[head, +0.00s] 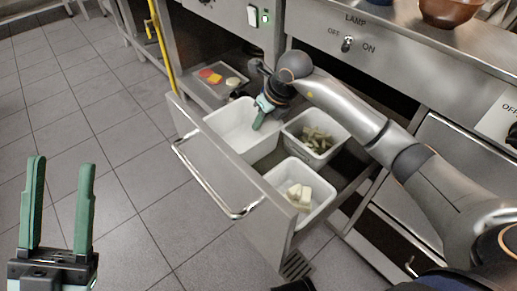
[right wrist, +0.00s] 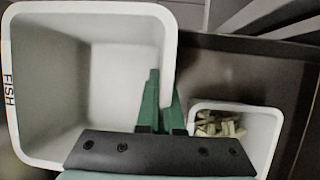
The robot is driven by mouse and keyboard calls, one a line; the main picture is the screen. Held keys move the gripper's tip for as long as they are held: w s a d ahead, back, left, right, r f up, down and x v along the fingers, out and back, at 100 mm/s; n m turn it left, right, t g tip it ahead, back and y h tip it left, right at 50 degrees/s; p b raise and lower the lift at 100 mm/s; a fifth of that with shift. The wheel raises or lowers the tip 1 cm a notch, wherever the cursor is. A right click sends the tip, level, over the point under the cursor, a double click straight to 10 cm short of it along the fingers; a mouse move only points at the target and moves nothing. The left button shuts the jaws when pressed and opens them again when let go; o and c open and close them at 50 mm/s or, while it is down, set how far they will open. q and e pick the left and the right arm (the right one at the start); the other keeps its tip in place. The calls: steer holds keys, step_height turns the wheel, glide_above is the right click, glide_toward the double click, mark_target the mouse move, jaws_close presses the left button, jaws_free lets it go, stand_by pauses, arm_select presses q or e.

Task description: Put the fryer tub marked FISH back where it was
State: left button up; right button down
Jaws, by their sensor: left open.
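The white FISH tub (head: 230,122) is in the far-left part of the open drawer (head: 205,163), upright and empty. In the right wrist view the tub (right wrist: 115,75) shows its FISH label on the left rim. My right gripper (head: 259,124) is at the tub's right wall. In the right wrist view its fingers (right wrist: 163,85) lie close on either side of that wall, shut on it. Whether the tub rests on the drawer floor I cannot tell. My left gripper (head: 58,205) is open and empty, above the floor at lower left.
A tub with greenish strips (head: 318,132) stands right of the FISH tub. A tub with pale blocks (head: 318,207) stands nearer the drawer's right end. A tray with colored pieces (head: 213,86) is on a shelf behind. The tiled floor at left is clear.

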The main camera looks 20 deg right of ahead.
step_height(320, 180, down, 8)
steer(key=b, duration=0.2)
steer(key=shift+b, duration=0.3)
arm_select(q)
steer(key=f, duration=0.3)
steer(key=shift+w+d+f, duration=0.1)
steer(key=shift+d+f, duration=0.15)
arm_select(e)
steer(key=c, duration=1.1)
jaws_free()
steer(key=shift+d+r, duration=0.1)
steer(key=shift+r, duration=0.25)
arm_select(q)
steer(key=r+p, duration=0.4)
steer(key=shift+a+r, duration=0.3)
steer(key=shift+r, duration=0.1)
arm_select(e)
steer(key=v, duration=1.1)
steer(key=shift+s+r, duration=0.15)
steer(key=shift+r, duration=0.05)
